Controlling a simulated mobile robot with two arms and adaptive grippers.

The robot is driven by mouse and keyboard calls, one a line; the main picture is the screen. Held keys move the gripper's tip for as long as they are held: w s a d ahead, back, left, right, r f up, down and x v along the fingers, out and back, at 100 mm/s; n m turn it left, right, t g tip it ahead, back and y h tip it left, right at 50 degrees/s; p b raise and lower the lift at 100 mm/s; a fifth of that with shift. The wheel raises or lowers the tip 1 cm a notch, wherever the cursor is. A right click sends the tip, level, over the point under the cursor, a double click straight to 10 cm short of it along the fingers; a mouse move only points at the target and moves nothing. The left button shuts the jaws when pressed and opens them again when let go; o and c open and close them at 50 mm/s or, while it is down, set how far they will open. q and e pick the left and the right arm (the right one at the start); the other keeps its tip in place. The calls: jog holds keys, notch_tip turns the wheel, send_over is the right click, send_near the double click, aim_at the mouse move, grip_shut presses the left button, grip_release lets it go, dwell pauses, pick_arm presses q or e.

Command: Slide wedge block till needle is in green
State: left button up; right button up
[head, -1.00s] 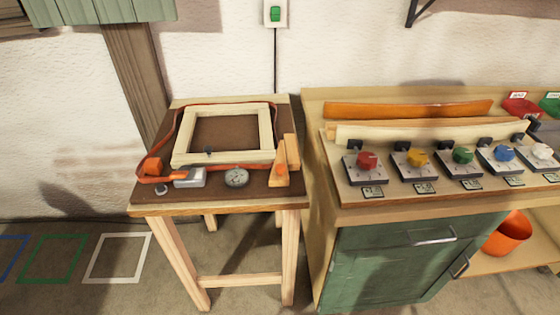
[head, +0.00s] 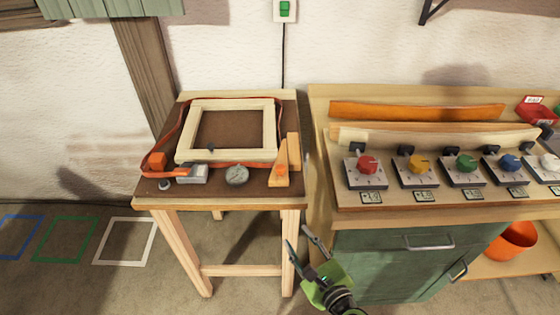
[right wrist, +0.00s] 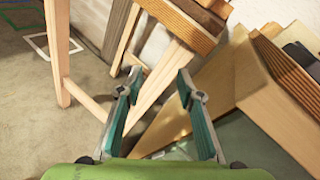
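The wedge block (head: 281,168), pale orange and tapered, lies at the right end of the small table, beside a wooden block (head: 293,150). The round dial gauge (head: 237,175) lies at the table's front, left of the wedge; its needle and any green zone are too small to read. A wooden frame (head: 228,158) with an orange strap around it lies behind the gauge. My right gripper (head: 298,237) is open and empty, below and in front of the table's right corner; its spread fingers also show in the right wrist view (right wrist: 158,80). My left gripper is not in view.
A grey buckle piece (head: 193,174) and an orange piece (head: 157,160) sit at the table's left front. A workbench (head: 322,205) with colored knobs and bent laths (head: 415,112) stands close on the right. Floor in front of the table is clear.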

aim_at(282, 171)
notch_tip(282, 171, up, 13)
jog(key=w+m+t, duration=0.2)
jog(key=m+t, duration=0.1)
jog(key=m, duration=0.2)
jog(key=shift+y, duration=0.4)
jog(key=p+x, duration=0.1)
jog(key=x, duration=0.5)
jog(key=p+x, duration=0.1)
jog(key=x, duration=0.6)
jog(key=shift+w+f, duration=0.2)
jog(key=shift+c, duration=0.4)
